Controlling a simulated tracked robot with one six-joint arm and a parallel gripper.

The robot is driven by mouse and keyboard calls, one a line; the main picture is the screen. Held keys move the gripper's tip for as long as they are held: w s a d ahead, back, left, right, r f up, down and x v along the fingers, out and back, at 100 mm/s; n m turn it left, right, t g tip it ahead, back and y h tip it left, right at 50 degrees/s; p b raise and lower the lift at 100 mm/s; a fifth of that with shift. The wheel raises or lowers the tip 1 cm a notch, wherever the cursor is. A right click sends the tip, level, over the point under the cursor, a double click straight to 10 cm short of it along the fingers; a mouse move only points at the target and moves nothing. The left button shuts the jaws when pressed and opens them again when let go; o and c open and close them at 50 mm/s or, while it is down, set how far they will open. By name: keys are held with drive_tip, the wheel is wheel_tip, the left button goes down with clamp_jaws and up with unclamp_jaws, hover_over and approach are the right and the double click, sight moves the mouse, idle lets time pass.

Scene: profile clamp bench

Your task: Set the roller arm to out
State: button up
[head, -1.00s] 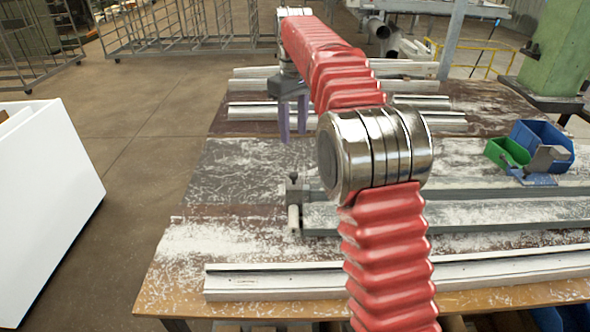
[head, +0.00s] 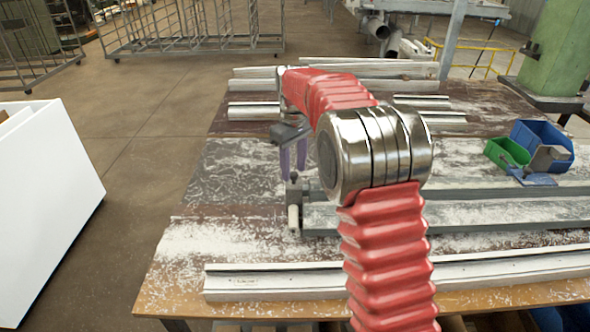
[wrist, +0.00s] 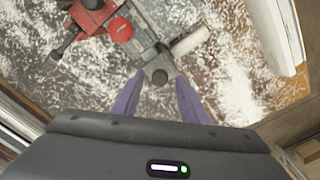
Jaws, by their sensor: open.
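The roller arm (head: 293,187) is a small grey arm at the left end of a long grey clamp bar. It carries a pale cylindrical roller (head: 294,219) on its near side and a dark knob on top. In the wrist view the knobbed end of the roller arm (wrist: 159,71) lies between my fingertips, with the roller (wrist: 190,41) sticking out to the upper right. My gripper (head: 293,172) is open, its purple fingers pointing down above the knob end. It also shows in the wrist view (wrist: 158,84). I cannot tell whether the fingers touch the arm.
A red clamp part (wrist: 88,17) with a dark handle is close by in the wrist view. Pale profiles (head: 400,278) lie along the near edge of the bench and at the back. Green (head: 505,153) and blue (head: 540,138) bins stand at right. Shavings cover the bench.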

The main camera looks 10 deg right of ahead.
drive_tip(key=shift+f, duration=0.6)
drive_tip(key=shift+c, duration=0.6)
clamp_jaws()
